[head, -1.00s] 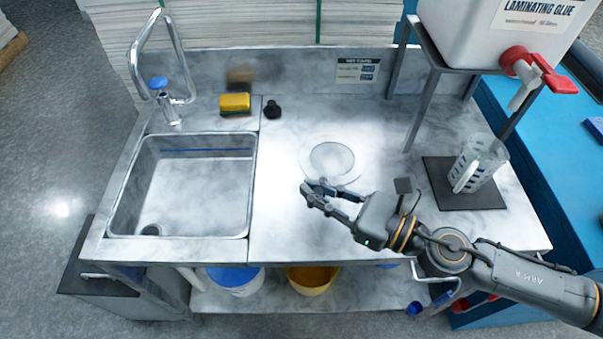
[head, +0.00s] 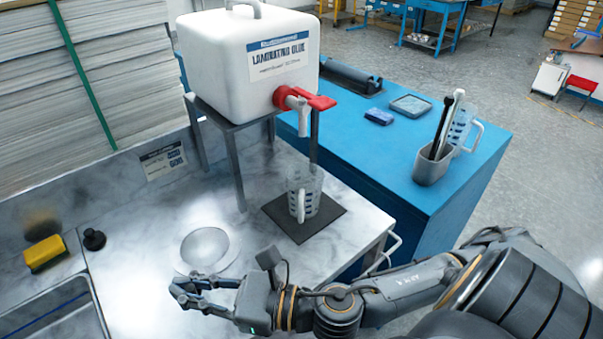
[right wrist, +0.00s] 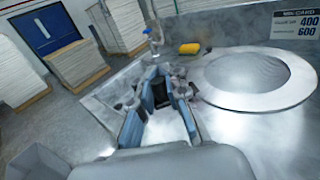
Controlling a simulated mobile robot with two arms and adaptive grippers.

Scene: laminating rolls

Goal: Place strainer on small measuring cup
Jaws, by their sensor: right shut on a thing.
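The strainer (head: 205,250) is a pale round disc with a wide flat rim and a see-through middle. It shows over the counter in the head view and large at right in the right wrist view (right wrist: 258,80). A clear measuring cup with a handle (head: 303,192) stands upright on a black mat (head: 318,226), right of the strainer. My left gripper is not in view.
A white glue tank (head: 240,62) with a red tap (head: 300,97) stands on a metal stand above the cup. Another measuring cup (head: 462,128) and a grey holder (head: 433,165) are on the blue cabinet. A yellow sponge (head: 45,253) and the sink lie left.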

